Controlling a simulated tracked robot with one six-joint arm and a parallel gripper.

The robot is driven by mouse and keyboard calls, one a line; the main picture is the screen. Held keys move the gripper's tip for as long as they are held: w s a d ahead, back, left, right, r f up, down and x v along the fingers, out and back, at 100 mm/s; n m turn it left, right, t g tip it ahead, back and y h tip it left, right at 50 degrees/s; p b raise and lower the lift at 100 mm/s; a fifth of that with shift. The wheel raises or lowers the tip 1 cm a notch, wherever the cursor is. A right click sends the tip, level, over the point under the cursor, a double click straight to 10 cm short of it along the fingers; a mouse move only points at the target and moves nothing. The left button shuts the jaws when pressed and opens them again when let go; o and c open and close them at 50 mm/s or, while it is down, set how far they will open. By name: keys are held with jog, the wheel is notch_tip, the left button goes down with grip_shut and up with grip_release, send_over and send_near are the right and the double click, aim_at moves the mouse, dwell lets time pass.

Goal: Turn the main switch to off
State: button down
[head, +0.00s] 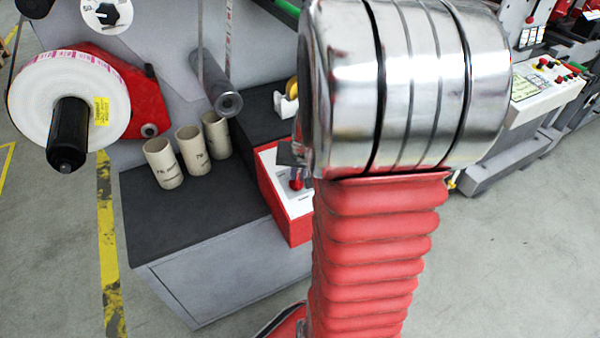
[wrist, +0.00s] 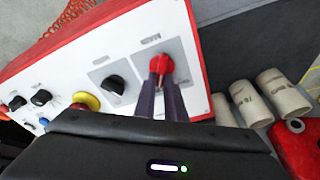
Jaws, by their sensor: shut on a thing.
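The main switch (wrist: 161,62) is a red rotary knob on a grey plate at the right end of the white control panel (wrist: 205,95), seen upside down in the wrist view. My gripper (wrist: 161,80) reaches up from below in that view. Its two dark fingers are shut on the red knob, and the tips cover part of it. Which way the knob points cannot be told. In the head view the red-sided panel box (head: 292,228) stands on the cabinet, partly hidden behind my arm.
A black knob (wrist: 115,84), a yellow-ringed button (wrist: 86,100) and smaller controls sit beside the switch. Several cardboard cores (head: 163,163) stand on the dark cabinet top (head: 225,205) left of the panel. A label roll (head: 68,98) hangs at the upper left.

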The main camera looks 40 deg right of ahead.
jog(key=shift+n, duration=0.5)
jog(key=n, duration=0.5)
jog(key=shift+a+y, duration=0.25)
jog(key=shift+y, duration=0.15)
jog(key=shift+a+f+n+y, duration=0.1)
jog(key=shift+a+n+y, duration=0.15)
jog(key=shift+n, duration=1.3)
jog(key=shift+a+n+y, duration=0.1)
jog(key=shift+n+y, duration=0.15)
jog(key=shift+n, duration=1.3)
jog(key=c, duration=1.8)
grip_release()
jog(key=shift+w+t, duration=0.1)
jog(key=shift+t, duration=0.2)
jog(key=shift+r, duration=0.2)
jog(key=v, duration=1.3)
jog(key=shift+r, duration=0.2)
